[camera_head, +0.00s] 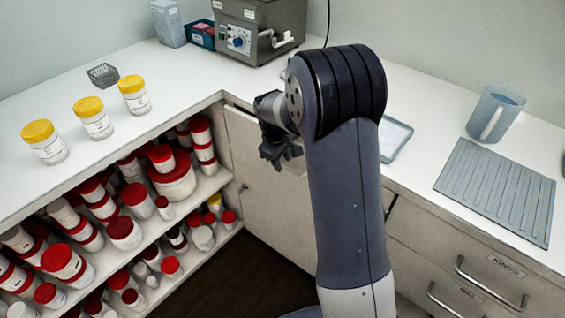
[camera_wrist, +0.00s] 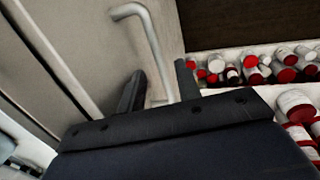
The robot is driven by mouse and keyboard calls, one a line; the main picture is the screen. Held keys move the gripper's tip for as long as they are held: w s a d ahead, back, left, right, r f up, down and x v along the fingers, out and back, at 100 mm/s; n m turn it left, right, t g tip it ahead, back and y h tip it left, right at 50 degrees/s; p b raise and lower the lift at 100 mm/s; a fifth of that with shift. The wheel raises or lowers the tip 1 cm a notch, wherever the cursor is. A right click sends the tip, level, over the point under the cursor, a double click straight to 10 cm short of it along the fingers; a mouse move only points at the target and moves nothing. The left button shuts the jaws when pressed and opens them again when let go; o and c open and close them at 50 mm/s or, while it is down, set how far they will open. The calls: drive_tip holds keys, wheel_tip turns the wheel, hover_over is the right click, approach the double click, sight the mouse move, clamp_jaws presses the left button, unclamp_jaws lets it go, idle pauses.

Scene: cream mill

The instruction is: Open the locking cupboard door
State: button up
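The cream cupboard door (camera_head: 262,205) is below the counter in the inner corner, right of the open shelves. A small dark spot, perhaps its lock, shows near its left edge. My gripper (camera_head: 280,152) is in front of the door's upper part, and my arm hides the door's right side. In the wrist view the door (camera_wrist: 75,25) fills the upper left. A bent metal bar handle (camera_wrist: 155,45) stands out from it and runs down between the two dark fingers of my gripper (camera_wrist: 160,88). The fingers are apart, with visible space around the bar. I cannot tell whether either touches it.
Open shelves (camera_head: 187,205) full of red-lidded jars stand left of the door. Yellow-capped jars (camera_head: 93,118) and a grey machine (camera_head: 257,28) are on the counter. A jug (camera_head: 495,114) and a ribbed mat (camera_head: 497,192) lie right, above drawers (camera_head: 480,268). Dark floor is clear below.

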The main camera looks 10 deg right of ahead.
drive_tip(key=shift+w+d+f, duration=0.1)
drive_tip(key=shift+f, duration=0.8)
drive_tip(key=shift+c, duration=0.3)
clamp_jaws()
